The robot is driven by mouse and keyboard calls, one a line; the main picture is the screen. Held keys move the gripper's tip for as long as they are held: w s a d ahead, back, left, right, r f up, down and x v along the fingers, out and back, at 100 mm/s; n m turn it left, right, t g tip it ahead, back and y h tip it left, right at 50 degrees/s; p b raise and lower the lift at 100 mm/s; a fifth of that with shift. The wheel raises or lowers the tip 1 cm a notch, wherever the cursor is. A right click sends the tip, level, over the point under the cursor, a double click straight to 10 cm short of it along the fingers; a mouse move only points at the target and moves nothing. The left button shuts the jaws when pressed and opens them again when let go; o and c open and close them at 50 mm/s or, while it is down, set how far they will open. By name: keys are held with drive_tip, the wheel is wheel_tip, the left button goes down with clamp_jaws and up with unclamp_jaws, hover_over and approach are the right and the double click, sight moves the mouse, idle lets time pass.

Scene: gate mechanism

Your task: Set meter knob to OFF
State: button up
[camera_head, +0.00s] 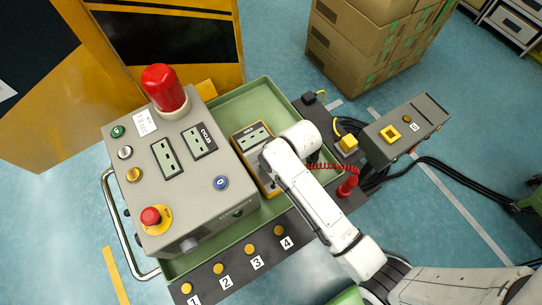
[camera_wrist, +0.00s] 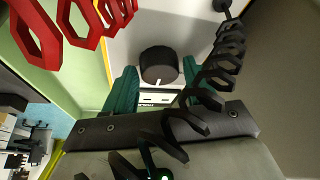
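The meter (camera_head: 239,141) is a yellow-edged box with a small display, lying in the green tray in the head view. My white wrist covers its lower part. In the wrist view the meter's grey face (camera_wrist: 140,34) carries a round black knob (camera_wrist: 160,62). My gripper (camera_wrist: 159,72) has two teal fingers, one on each side of the knob in the picture. The fingers look apart and no clear contact shows. In the head view my fingers are hidden behind the wrist.
A grey control box (camera_head: 180,165) with a red lamp (camera_head: 163,87) stands left of the meter. A grey box with a yellow button (camera_head: 390,134) and a red coiled cable (camera_head: 325,166) are at right. In the wrist view, red (camera_wrist: 38,35) and black coils (camera_wrist: 222,62) hang close to my fingers.

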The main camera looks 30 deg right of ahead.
drive_tip(key=shift+o, duration=1)
drive_tip(key=shift+r, duration=0.1)
drive_tip(key=v, duration=1)
drive_tip(key=shift+r, duration=0.3)
drive_tip(key=shift+s, duration=0.1)
